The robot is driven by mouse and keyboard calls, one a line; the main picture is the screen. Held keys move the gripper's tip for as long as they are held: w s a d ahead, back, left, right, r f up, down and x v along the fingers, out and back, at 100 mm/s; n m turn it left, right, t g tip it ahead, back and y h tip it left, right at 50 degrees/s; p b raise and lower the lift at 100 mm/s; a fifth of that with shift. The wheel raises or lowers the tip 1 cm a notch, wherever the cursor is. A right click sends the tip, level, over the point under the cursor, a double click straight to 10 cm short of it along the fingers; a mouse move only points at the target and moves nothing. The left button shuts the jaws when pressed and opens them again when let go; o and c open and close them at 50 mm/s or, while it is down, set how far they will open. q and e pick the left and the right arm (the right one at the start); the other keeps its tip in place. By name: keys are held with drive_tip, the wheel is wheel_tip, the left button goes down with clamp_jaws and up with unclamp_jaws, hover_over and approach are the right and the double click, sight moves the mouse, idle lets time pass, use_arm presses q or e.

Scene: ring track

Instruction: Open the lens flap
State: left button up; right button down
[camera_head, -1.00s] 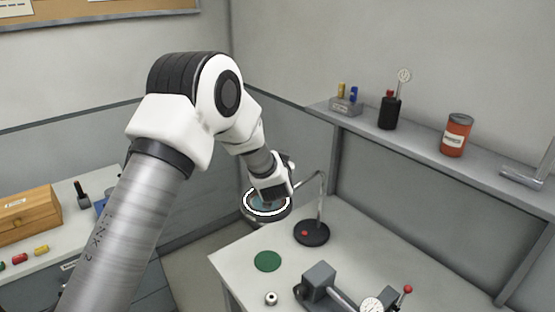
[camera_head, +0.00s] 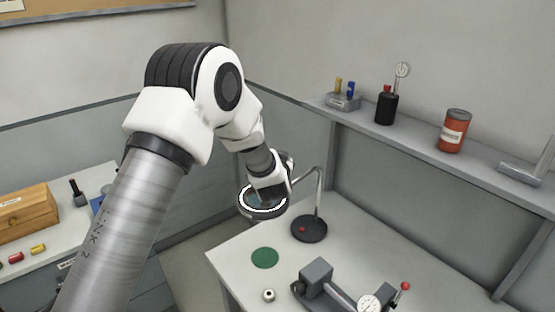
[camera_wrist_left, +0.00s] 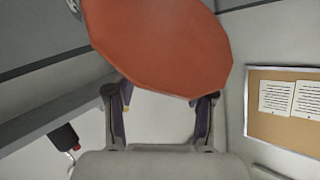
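A magnifier lamp has a round head with a bright white ring (camera_head: 244,207), held on a bent arm above a dark base (camera_head: 309,230). My left gripper (camera_head: 268,190) is over the right part of this head and hides some of it. In the left wrist view a large orange-red disc (camera_wrist_left: 165,45), which looks like the lens flap, fills the upper middle. My left gripper (camera_wrist_left: 160,105) shows there with its two fingers wide apart, just below the disc's lower edge. Whether a finger touches the disc I cannot tell. My right gripper is in neither view.
The bench holds a green round mat (camera_head: 265,258), a small metal ring piece (camera_head: 268,295) and a grey fixture with a dial gauge (camera_head: 368,304). A shelf behind carries a red can (camera_head: 453,131) and a black holder (camera_head: 386,109). A left bench carries a wooden box (camera_head: 27,212).

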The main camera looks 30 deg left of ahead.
use_arm(q)
drive_tip(key=s+d+r, duration=0.1)
drive_tip(key=s+d+r+p, duration=0.1)
drive_tip(key=shift+s+d+r, duration=0.1)
drive_tip(key=shift+d+r, duration=0.2)
drive_tip(key=shift+r, duration=0.05)
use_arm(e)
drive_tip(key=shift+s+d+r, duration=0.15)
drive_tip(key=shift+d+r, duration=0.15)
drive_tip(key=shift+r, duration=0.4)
use_arm(q)
drive_tip(key=shift+s+d+r+p, duration=0.25)
drive_tip(key=shift+s+r+p, duration=0.25)
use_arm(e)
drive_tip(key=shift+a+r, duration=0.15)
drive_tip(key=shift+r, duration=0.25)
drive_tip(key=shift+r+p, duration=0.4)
use_arm(q)
drive_tip(key=shift+s+d+r, duration=0.65)
drive_tip(key=shift+s+r, duration=0.05)
drive_tip(key=shift+s, duration=0.1)
drive_tip(key=shift+w+a+f, duration=0.1)
drive_tip(key=v, duration=1.2)
drive_tip(key=shift+f, duration=0.15)
